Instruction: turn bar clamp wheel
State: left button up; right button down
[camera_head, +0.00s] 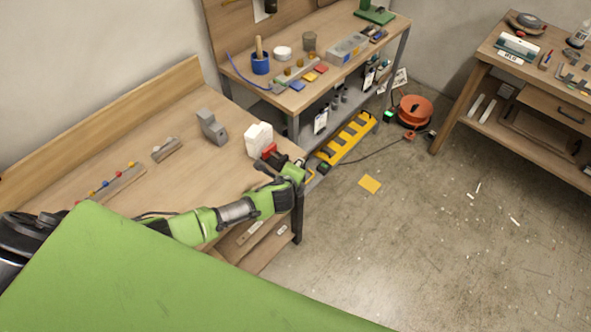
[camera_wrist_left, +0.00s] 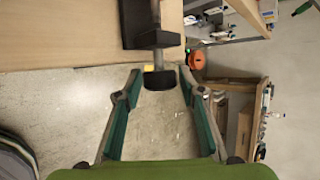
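A dark clamp (camera_wrist_left: 136,24) sits at the edge of the wooden bench in the left wrist view. A grey shaft runs from it to a black wheel-like end (camera_wrist_left: 160,80). My left gripper (camera_wrist_left: 159,74) is open, with one finger on each side of that end; I cannot tell whether either touches it. In the head view my left gripper (camera_head: 285,163) is at the right end of the bench, beside a red part (camera_head: 268,150) and a white block (camera_head: 258,138). The arm and gripper partly hide the clamp there. My right gripper is not in view.
The bench (camera_head: 190,170) also holds a grey vise-like block (camera_head: 212,127) and a rail with coloured knobs (camera_head: 112,185). A second bench (camera_head: 300,97) with a blue pot (camera_head: 260,63) stands behind. An orange cable reel (camera_head: 413,110) lies on the floor. Floor on the right is mostly clear.

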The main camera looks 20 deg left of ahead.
pick_arm(q)
jog(key=v, duration=1.2)
dwell(0.3)
jog(key=shift+a, duration=0.1)
